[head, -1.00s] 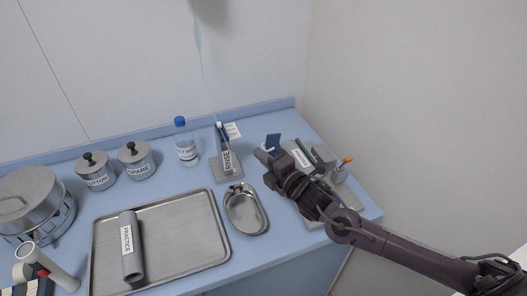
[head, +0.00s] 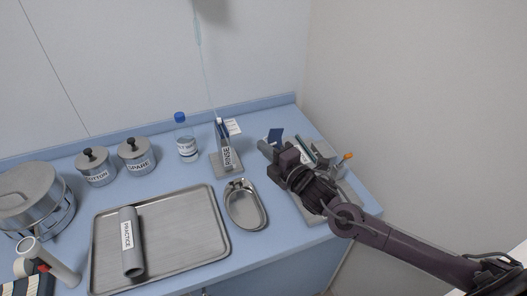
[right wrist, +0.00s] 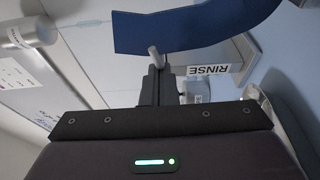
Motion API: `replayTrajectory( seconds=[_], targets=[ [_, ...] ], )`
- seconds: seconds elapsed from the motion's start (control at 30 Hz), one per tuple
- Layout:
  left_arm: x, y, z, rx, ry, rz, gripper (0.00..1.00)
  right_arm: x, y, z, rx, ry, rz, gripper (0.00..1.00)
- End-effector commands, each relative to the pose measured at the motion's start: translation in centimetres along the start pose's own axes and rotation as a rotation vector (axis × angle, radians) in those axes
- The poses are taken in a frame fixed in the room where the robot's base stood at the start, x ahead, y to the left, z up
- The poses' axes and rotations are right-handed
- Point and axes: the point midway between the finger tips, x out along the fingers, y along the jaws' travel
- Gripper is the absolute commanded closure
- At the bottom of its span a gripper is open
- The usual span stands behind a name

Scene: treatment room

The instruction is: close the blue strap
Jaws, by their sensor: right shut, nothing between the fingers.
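The blue strap (head: 275,135) stands up as a dark blue flap at the back of the grey holder on the right of the counter. In the right wrist view, the strap (right wrist: 195,30) is a wide blue band that curves up at its right end. My right gripper (head: 266,149) is shut and empty, just in front of the strap. In the right wrist view its fingertips (right wrist: 155,55) are at the band's lower edge; I cannot tell whether they touch. The arm hides part of the holder. My left gripper is out of view.
The RINSE stand (head: 227,160) and a kidney dish (head: 245,207) are left of my right gripper. A bottle (head: 186,145), two lidded jars and a metal tray (head: 185,225) lie further left. An orange-tipped item (head: 346,157) stands at right, near the wall.

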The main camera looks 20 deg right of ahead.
Motion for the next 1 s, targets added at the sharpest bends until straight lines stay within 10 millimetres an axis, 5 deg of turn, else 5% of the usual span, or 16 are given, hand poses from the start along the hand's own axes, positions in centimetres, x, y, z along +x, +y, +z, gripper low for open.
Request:
replayTrajectory(
  seconds=[0.37, 1.0],
  targets=[
    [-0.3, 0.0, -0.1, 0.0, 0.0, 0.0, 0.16, -0.6, 1.7, 1.9, 0.259, -0.002, 0.076, 1.0],
    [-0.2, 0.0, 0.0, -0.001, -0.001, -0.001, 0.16, -2.4, 2.6, 8.1, 0.845, -0.003, 0.25, 1.0]
  ],
)
